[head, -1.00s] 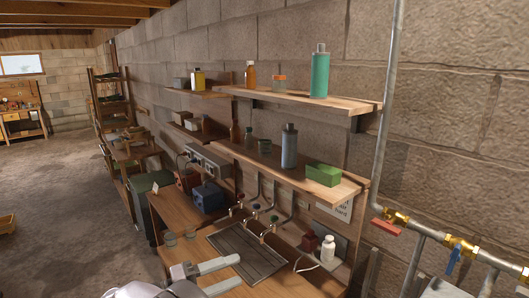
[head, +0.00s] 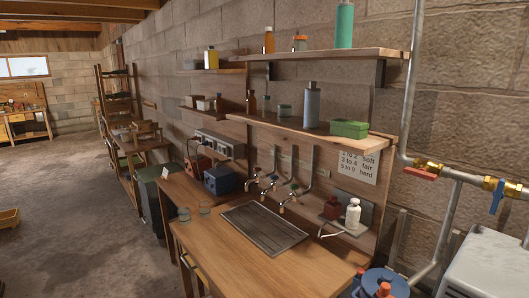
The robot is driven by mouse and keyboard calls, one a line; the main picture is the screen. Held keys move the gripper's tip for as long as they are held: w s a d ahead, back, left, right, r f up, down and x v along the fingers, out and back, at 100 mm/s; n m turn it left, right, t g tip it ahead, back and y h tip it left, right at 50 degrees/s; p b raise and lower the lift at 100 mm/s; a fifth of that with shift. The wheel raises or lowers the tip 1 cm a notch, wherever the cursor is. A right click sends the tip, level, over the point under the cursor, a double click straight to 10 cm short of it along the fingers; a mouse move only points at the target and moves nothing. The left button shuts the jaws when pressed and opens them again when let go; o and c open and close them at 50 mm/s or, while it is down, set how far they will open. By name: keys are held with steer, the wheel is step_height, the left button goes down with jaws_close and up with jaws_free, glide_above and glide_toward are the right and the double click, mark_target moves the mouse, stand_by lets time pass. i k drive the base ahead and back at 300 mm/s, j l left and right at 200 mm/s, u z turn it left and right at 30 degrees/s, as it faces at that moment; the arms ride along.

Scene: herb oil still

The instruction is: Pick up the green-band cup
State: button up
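No cup with a clear green band can be made out. My gripper is not in view.
A slatted drain tray (head: 264,228) lies in the bench below several taps (head: 272,184). The bench front is clear.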

mark_target(283, 109)
steer(key=i+j+z, duration=0.15)
steer(key=j, duration=0.5)
steer(key=i+j+z, duration=0.15)
steer(key=j, duration=0.55)
steer(key=i+j+z, duration=0.15)
steer(key=j, duration=0.5)
steer(key=i+j+z, duration=0.15)
steer(key=j, duration=0.55)
